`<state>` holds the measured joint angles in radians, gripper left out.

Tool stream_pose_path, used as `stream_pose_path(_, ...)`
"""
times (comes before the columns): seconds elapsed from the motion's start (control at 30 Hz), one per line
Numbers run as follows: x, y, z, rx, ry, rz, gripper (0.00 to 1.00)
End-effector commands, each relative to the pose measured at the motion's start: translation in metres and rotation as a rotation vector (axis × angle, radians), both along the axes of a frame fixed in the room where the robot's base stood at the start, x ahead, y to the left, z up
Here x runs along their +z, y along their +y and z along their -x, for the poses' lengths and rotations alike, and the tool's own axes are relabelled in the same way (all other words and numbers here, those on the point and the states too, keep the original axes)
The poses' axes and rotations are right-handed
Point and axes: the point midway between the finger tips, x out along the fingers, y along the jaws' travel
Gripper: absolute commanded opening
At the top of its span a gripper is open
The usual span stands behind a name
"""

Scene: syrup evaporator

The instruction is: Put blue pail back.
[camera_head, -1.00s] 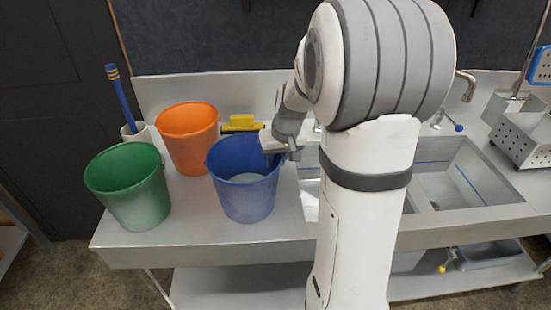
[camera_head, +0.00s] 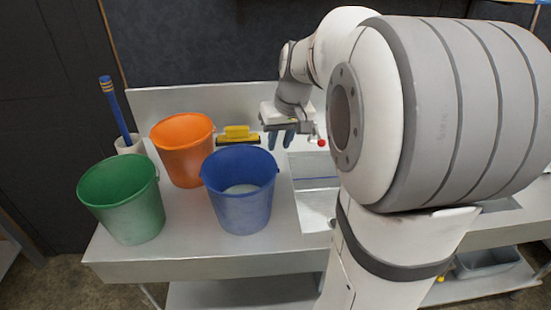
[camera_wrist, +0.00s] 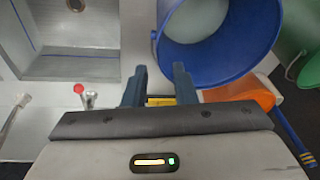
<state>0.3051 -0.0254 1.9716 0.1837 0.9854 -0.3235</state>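The blue pail (camera_head: 240,205) stands upright on the steel counter, in front of the orange pail and right of the green one. Something pale shows in its bottom. In the wrist view the blue pail (camera_wrist: 262,50) is at the upper right, its rim just beyond one fingertip. My gripper (camera_head: 281,140) is above the counter, behind and to the right of the blue pail, and apart from it. In the wrist view my gripper (camera_wrist: 160,75) has its two blue fingers spread, with nothing between them.
A green pail (camera_head: 125,205) and an orange pail (camera_head: 183,152) stand left on the counter (camera_head: 180,240). A yellow-and-black tool (camera_head: 238,136) lies behind. A white cup (camera_head: 130,146) holds a blue-handled tool (camera_head: 114,108). A sink (camera_head: 315,175) is on the right.

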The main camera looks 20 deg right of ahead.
Motion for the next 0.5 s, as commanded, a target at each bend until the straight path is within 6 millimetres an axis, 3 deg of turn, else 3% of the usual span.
stream_pose_path(0.07, 0.003, 0.010, 0.012, 0.004, -0.001, 0.006, 0.25)
stream_pose_path(0.2, -0.001, 0.043, 0.055, 0.021, 0.000, 0.032, 0.25)
stream_pose_path(0.4, -0.023, 0.082, 0.131, 0.042, -0.007, 0.075, 0.25)
stream_pose_path(0.5, -0.034, 0.090, 0.158, 0.048, -0.013, 0.090, 0.25)
